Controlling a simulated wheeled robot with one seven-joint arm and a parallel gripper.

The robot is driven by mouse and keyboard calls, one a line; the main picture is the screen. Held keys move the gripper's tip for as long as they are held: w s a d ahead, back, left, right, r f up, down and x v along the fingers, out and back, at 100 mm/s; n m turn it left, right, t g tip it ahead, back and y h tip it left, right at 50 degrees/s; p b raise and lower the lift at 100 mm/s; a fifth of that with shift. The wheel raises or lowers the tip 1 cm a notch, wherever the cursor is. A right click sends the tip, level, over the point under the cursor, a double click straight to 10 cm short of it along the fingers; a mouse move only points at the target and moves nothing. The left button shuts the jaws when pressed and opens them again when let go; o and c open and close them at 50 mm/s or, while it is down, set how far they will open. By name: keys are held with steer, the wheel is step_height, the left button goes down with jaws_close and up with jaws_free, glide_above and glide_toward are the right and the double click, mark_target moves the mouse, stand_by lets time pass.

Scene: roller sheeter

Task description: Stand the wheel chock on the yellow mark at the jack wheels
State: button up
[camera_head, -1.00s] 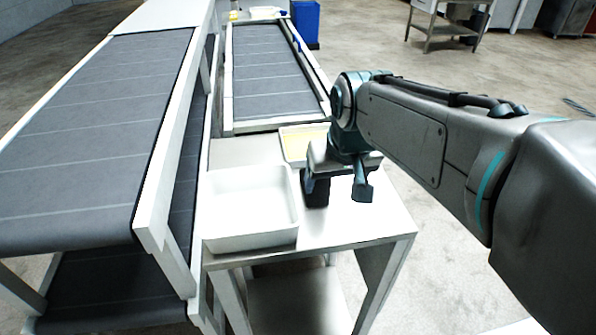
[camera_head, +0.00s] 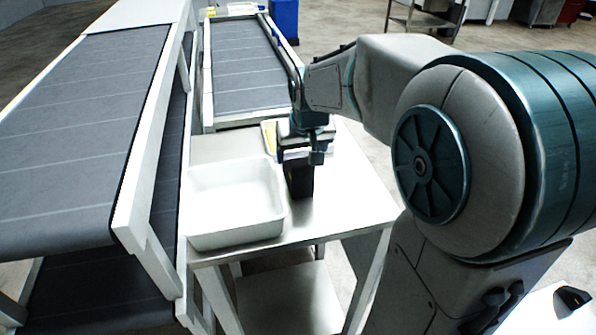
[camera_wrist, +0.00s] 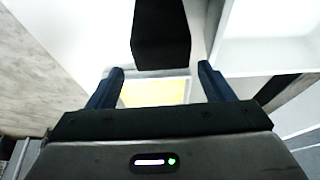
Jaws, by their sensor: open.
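A black block (camera_head: 299,181) stands upright on the steel table; I cannot tell for sure whether it is the wheel chock. My gripper (camera_head: 302,160) is above and close to it, pointing down. In the wrist view, the two dark fingers (camera_wrist: 162,72) are spread apart with nothing held between them. The block (camera_wrist: 160,35) shows beyond the fingertips, in line with the gap. A small dark piece with an orange part (camera_head: 573,298) lies on a white surface at the lower right; its identity is unclear. No jack wheels or yellow floor mark can be made out.
A white bin (camera_head: 235,237) stands left of the block on the table (camera_head: 345,205). A shallow tray with a yellow inside (camera_wrist: 150,92) lies behind the gripper. Belt conveyors (camera_head: 75,150) run along the left and back (camera_head: 245,70). The table's right front is clear.

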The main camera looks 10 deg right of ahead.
steer(key=x, duration=0.4)
steer(key=shift+a+f+p, duration=0.15)
steer(key=shift+f+p, duration=0.25)
steer(key=c, duration=1.3)
steer(key=shift+w+r, duration=0.1)
steer(key=shift+c, duration=1)
